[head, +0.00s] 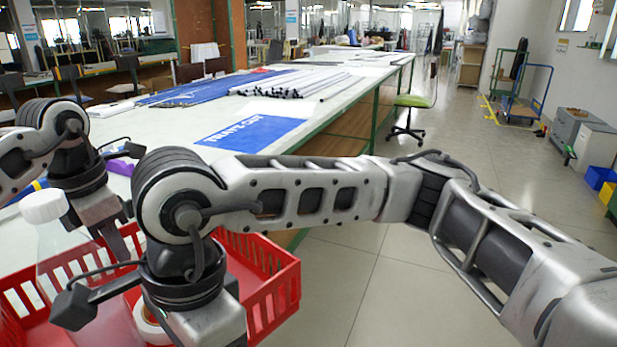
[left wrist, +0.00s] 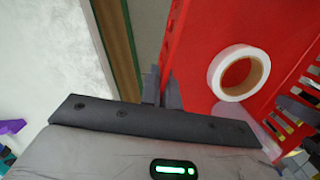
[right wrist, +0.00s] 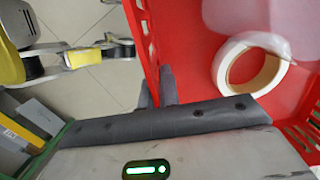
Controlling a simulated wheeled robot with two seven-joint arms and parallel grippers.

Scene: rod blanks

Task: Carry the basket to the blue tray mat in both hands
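The red basket (head: 262,290) is at the lower left of the head view, in front of the table edge. A clear bottle with a white cap (head: 43,207) and a white tape roll (head: 150,328) are in it. The roll also shows in the left wrist view (left wrist: 240,73) and right wrist view (right wrist: 250,68). My left gripper (left wrist: 162,90) is closed on one basket wall. My right gripper (right wrist: 156,90) is closed on another wall; its fingertips are hidden in the head view. The blue tray mat (head: 250,133) with white lettering lies flat on the table, beyond the basket.
The long white table (head: 330,98) also bears a bundle of dark-ended rods (head: 272,92), blue sheets (head: 195,92) and a purple item (head: 122,166). Open floor (head: 400,270) lies right of it.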

